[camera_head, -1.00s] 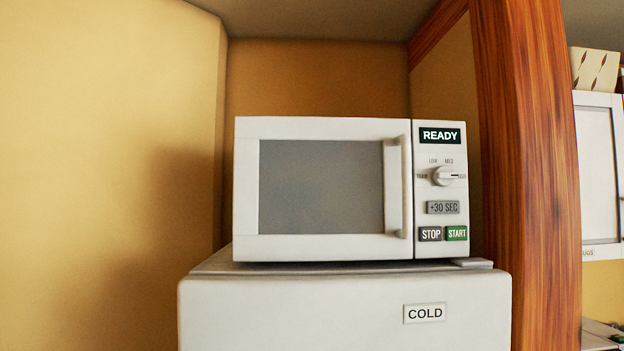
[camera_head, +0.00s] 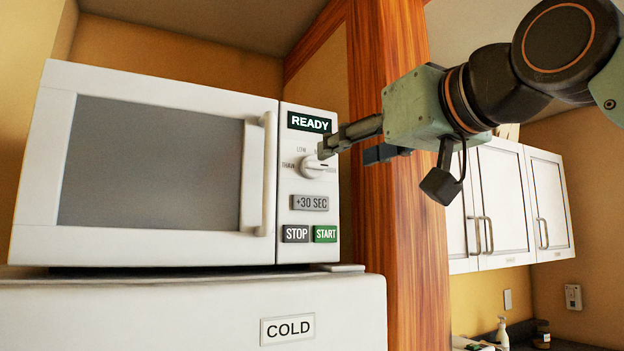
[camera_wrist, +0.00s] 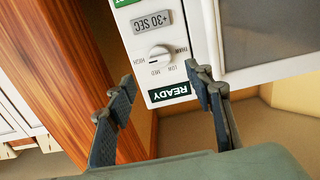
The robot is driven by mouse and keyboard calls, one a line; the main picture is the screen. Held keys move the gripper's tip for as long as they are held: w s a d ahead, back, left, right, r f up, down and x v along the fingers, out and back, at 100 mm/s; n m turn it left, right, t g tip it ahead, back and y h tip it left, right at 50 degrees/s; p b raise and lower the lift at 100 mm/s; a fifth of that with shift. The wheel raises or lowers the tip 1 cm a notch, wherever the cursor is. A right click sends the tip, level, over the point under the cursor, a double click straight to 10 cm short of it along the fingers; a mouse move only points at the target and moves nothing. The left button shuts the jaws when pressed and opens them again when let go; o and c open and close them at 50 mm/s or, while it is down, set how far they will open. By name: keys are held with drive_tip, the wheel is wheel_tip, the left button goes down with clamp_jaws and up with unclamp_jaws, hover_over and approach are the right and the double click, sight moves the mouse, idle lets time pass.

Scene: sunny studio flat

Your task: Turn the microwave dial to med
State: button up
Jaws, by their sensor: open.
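The white microwave (camera_head: 150,240) stands on a fridge, and its display reads READY. Its round white dial (camera_head: 318,168) sits below the display, with its mark pointing right towards HIGH. In the wrist view the dial (camera_wrist: 159,53) shows upside down, with HIGH, MED, LOW and THAW around it. My gripper (camera_head: 346,152) comes in from the right in front of the control panel, partly hiding the labels above the dial. In the wrist view my gripper (camera_wrist: 158,75) is open, its fingers spread either side of the panel. The dial lies beyond the fingertips, and no contact shows.
The door handle (camera_head: 260,175) stands out left of the dial. The +30 SEC (camera_head: 310,203), STOP (camera_head: 296,234) and START (camera_head: 325,234) buttons are below it. A wooden post (camera_head: 395,240) is close on the right. The fridge (camera_head: 180,315) is underneath.

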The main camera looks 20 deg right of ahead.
sight(318, 164)
drive_tip(key=w+p, duration=0.1)
drive_tip(key=w, duration=0.4)
drive_tip(key=w+p, duration=0.1)
drive_tip(key=w, duration=0.4)
drive_tip(key=shift+w+a+r, duration=0.1)
drive_tip(key=shift+w+r, duration=0.1)
drive_tip(key=shift+w, duration=0.1)
drive_tip(key=c, duration=1.2)
drive_tip(key=shift+o, duration=0.2)
